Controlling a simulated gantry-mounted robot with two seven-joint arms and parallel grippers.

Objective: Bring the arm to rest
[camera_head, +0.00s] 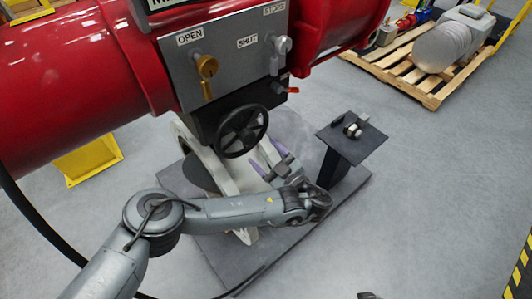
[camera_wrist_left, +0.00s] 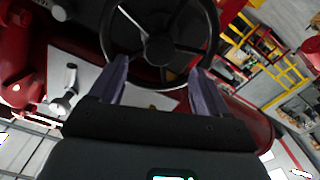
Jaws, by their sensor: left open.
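My left arm reaches in from the lower left in the head view. My left gripper (camera_head: 267,160) is open and empty, its two purple fingers pointing up toward the black handwheel (camera_head: 242,131) on the valve actuator. In the left wrist view the fingers (camera_wrist_left: 158,90) stand apart, with the handwheel (camera_wrist_left: 158,45) ahead of them. I cannot tell whether a fingertip touches the wheel's rim. The grey actuator panel (camera_head: 225,65) carries a brass OPEN lever (camera_head: 206,68) and a grey lever (camera_head: 281,47) near the SHUT label. My right gripper is not clearly in view.
The red actuator cylinder (camera_head: 60,80) spans the upper left. A small dark stand (camera_head: 350,142) with a metal part on it stands right of my gripper. A wooden pallet (camera_head: 400,65) lies at the upper right. The grey floor at right is clear.

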